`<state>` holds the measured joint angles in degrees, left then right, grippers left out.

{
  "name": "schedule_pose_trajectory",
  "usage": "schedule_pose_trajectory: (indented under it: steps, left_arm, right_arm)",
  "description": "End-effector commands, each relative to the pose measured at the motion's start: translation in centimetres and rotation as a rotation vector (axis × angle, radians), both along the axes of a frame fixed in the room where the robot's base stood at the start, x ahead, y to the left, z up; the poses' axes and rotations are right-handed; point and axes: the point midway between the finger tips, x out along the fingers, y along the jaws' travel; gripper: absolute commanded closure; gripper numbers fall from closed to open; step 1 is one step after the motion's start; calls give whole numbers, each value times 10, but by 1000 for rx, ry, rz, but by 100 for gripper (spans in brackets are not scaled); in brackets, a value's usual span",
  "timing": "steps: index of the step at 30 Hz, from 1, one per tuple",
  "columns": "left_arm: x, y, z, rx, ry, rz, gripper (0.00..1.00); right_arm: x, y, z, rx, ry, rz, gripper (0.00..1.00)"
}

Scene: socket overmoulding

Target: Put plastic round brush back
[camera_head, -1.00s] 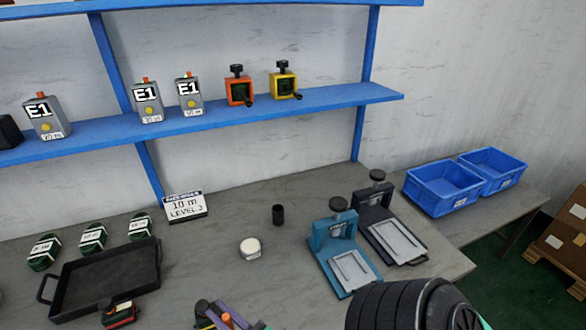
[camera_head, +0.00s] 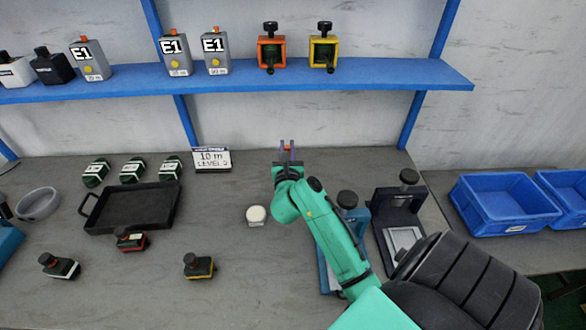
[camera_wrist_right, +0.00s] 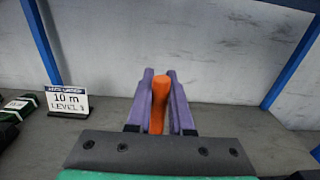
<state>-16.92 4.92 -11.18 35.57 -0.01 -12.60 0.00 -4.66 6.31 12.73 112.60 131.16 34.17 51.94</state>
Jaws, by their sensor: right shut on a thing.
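My right gripper (camera_head: 287,147) is held up over the back of the bench, near the wall. It also shows in the right wrist view (camera_wrist_right: 160,100), its purple fingers shut on the orange handle (camera_wrist_right: 160,98) of the plastic round brush. The handle stands upright between the fingers; no bristles show. In the head view only a small bit of orange shows between the fingers. A small dark cup seen earlier on the bench is not visible, probably behind my right arm. My left gripper is not in view.
A white round pot (camera_head: 256,215) stands left of my right arm. Clamp presses, one blue (camera_head: 347,200) and one dark (camera_head: 408,178), stand at right. A black tray (camera_head: 130,208), a sign (camera_head: 211,158) and stamps are at left. Blue bins (camera_head: 505,205) stand at far right. A blue shelf (camera_head: 240,82) runs above.

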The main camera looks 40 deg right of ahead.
Motion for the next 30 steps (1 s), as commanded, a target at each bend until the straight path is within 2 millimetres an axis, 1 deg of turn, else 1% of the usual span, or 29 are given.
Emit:
schedule_pose_trajectory:
  steps: [1, 3, 6, 7, 9, 11, 13, 18, 21, 24, 27, 30]
  left_arm:
    - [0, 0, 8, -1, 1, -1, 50]
    - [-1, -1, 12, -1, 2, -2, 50]
    - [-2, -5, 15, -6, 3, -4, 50]
    - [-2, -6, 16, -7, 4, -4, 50]
    - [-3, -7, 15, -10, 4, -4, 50]
    - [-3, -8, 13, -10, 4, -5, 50]
    - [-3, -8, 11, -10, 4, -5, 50]
    - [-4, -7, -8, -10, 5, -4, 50]
    - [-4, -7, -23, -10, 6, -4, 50]
    - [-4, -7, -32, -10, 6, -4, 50]
    - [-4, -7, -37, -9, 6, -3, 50]
    - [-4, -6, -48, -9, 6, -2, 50]
  right_arm:
    - [14, -18, 24, 1, -10, -50, 100]
    - [28, -39, 43, 5, -6, -105, 100]
    - [42, -57, 63, 5, -4, -143, 100]
    - [45, -61, 67, 4, -3, -148, 100]
    - [48, -64, 67, 1, 0, -152, 100]
    - [49, -66, 56, 1, 4, -155, 100]
    - [48, -65, 35, 1, 8, -152, 100]
    - [49, -64, -27, -1, 4, -150, 100]
    - [49, -64, -60, -3, 4, -150, 100]
    - [49, -65, -81, -4, 1, -150, 100]
    - [49, -65, -94, -4, 0, -149, 100]
    - [49, -65, -116, -5, 2, -150, 100]
